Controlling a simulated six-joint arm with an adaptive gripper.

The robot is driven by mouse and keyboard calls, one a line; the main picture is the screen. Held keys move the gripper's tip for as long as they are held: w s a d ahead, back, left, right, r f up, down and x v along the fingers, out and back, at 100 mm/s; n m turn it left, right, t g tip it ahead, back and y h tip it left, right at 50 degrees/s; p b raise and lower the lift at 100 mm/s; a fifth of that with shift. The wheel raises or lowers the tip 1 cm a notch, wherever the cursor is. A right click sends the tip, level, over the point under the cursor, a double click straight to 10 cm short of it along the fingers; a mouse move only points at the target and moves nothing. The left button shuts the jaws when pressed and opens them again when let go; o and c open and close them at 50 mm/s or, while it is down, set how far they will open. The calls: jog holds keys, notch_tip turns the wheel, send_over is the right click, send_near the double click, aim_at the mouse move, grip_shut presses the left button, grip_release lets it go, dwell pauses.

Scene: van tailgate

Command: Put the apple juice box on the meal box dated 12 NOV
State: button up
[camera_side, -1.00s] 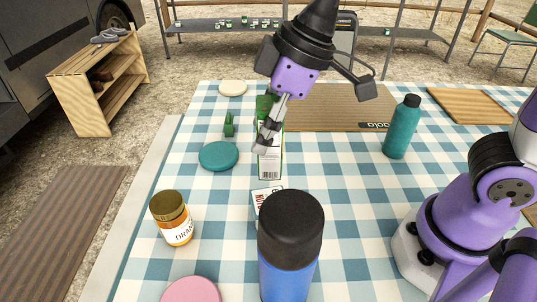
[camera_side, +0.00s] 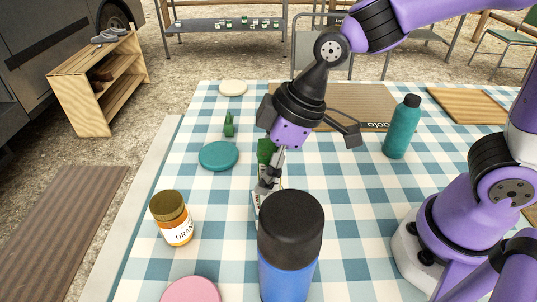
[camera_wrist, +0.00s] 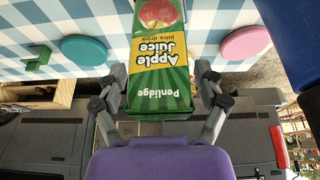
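The apple juice box (camera_wrist: 160,60) is green and yellow with a red apple picture, and its print is upside down in the wrist view. My gripper (camera_wrist: 160,88) has a finger against each side of it. In the side view my gripper (camera_side: 268,182) holds the box upright, with its green top (camera_side: 265,150) showing and its lower part hidden behind the fingers and the blue bottle. A white item with a label (camera_side: 256,204) shows only as a sliver beside that bottle. It may be a meal box, but no date is readable.
A blue bottle (camera_side: 288,262) with a black cap stands in front. An orange jar (camera_side: 173,220), teal disc (camera_side: 218,156), pink disc (camera_side: 190,291) and small green object (camera_side: 229,125) are to the left. A teal bottle (camera_side: 402,128) and brown mat (camera_side: 330,100) are behind, right.

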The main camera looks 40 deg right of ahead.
jog(key=shift+r, duration=0.1)
jog(key=shift+r, duration=0.25)
jog(key=v, duration=1.1)
jog(key=s+d+f+m+t+h, duration=0.1)
jog(key=d+f+m, duration=0.1)
jog(key=d+m, duration=0.2)
jog(key=s+d+f+m+t+h, duration=0.1)
jog(key=s+d+f+m+h, duration=0.1)
jog(key=d+m, duration=0.3)
jog(key=shift+d, duration=1)
